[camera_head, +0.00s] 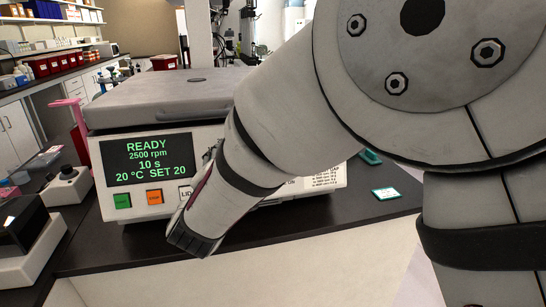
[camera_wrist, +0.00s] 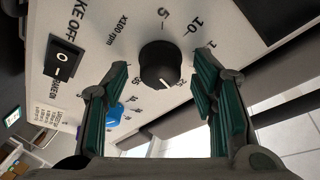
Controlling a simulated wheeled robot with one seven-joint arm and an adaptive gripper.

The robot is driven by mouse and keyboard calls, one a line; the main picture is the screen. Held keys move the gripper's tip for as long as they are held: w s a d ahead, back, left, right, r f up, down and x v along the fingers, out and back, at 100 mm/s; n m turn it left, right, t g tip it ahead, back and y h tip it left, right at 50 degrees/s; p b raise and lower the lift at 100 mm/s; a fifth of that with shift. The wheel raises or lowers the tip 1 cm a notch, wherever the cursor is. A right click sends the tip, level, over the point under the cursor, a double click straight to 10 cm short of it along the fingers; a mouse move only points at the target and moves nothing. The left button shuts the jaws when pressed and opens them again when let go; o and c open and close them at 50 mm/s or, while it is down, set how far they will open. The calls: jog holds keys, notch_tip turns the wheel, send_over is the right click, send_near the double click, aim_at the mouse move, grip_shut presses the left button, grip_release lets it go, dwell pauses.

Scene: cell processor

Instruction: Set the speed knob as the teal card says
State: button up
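The cell processor (camera_head: 150,112) stands on the dark bench; its display (camera_head: 150,160) reads READY, 2500 rpm, 10 s, 20 °C SET 20. The black speed knob (camera_wrist: 160,62) shows in the wrist view on a white panel, with a scale marked x100 rpm around it. Its white pointer mark faces the lower edge of the picture, near a number partly readable as 25. My gripper (camera_wrist: 160,76) is open, a finger on either side of the knob, apparently without contact. My arm hides the knob in the head view. The teal-edged card (camera_head: 385,193) lies on the bench at right; its writing is too small to read.
A black rocker switch (camera_wrist: 63,62) and a blue knob (camera_wrist: 114,115) sit on the same panel, the blue knob close to my left finger. Green and orange buttons (camera_head: 154,197) are under the display. A small white device (camera_head: 66,186) stands at left.

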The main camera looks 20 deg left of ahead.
jog(key=shift+s, duration=0.1)
jog(key=v, duration=1.1)
jog(key=shift+s+d, duration=0.15)
jog(key=shift+s, duration=0.25)
